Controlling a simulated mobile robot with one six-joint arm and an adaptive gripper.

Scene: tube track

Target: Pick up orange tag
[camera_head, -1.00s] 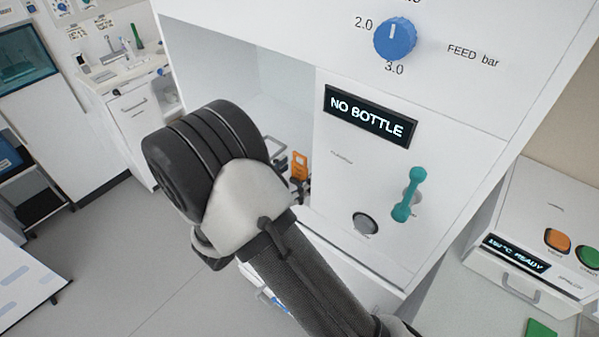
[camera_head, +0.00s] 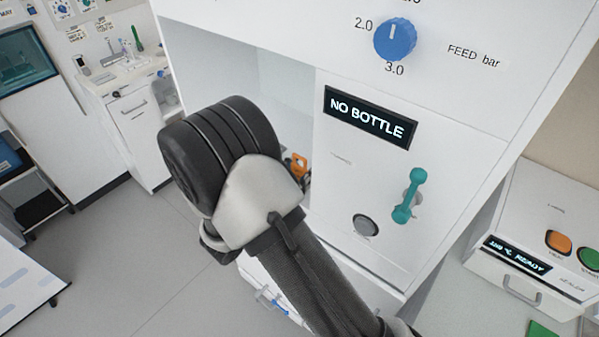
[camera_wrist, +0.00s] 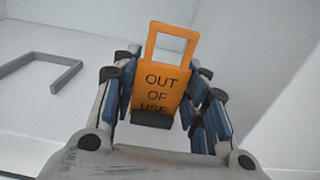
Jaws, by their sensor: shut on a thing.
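The orange tag (camera_wrist: 161,82) reads "OUT OF USE" and has an open loop at its top. In the wrist view it stands upright between the blue-padded fingers of my gripper (camera_wrist: 165,108), which is shut on it. Its lower edge is partly hidden at the gripper. In the head view only a small part of the orange tag (camera_head: 299,163) shows, beside my arm, which hides the rest of it and most of my gripper.
A white machine with a "NO BOTTLE" display (camera_head: 370,117), a blue knob (camera_head: 395,39) and a teal lever (camera_head: 409,196) stands at the right. Its open bay is behind my arm. A grey bracket-shaped handle (camera_wrist: 45,72) shows at the left in the wrist view.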

